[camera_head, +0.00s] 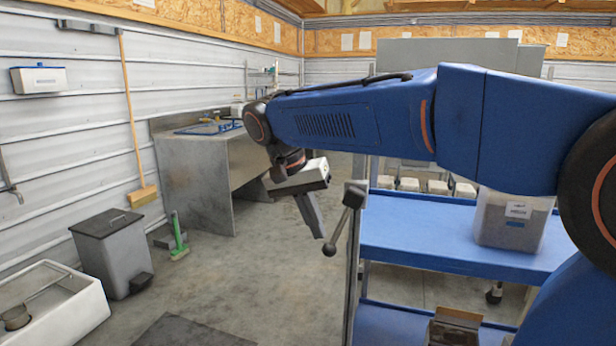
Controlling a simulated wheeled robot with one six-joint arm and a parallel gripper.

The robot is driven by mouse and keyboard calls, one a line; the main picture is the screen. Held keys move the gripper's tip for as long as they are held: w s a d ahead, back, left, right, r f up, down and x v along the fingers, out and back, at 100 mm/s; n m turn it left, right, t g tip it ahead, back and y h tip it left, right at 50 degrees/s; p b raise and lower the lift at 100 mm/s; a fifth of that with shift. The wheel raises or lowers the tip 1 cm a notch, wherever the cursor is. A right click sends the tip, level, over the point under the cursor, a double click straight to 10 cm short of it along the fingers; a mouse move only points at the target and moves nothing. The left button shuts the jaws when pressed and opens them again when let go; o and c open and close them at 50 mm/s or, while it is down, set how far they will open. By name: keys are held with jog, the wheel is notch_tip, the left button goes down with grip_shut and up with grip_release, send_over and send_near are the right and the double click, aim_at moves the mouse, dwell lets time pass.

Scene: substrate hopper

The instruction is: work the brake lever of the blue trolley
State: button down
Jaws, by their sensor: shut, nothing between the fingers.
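The blue trolley (430,232) stands at right, with blue shelves and a grey upright post at its near left corner. Its brake lever (340,229) is a dark rod that slants down and left from a dark hub on that post to a round black knob. My gripper (319,234) comes down from my blue arm, just left of the lever, with its fingers shut and pointing down. The fingertips are close to the knob in the picture; I cannot tell whether they touch it. Nothing shows between the fingers.
A clear bin (511,222) stands on the trolley's upper shelf, and an open box (454,328) sits below. A grey pedal bin (112,255), a white basin (50,305) and a green brush (178,240) are at left. A metal sink bench (195,180) stands behind. The middle floor is clear.

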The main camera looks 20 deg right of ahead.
jog(key=shift+s+d+f, duration=0.25)
jog(key=shift+d+f, duration=0.05)
jog(key=shift+f, duration=0.05)
dwell(0.6)
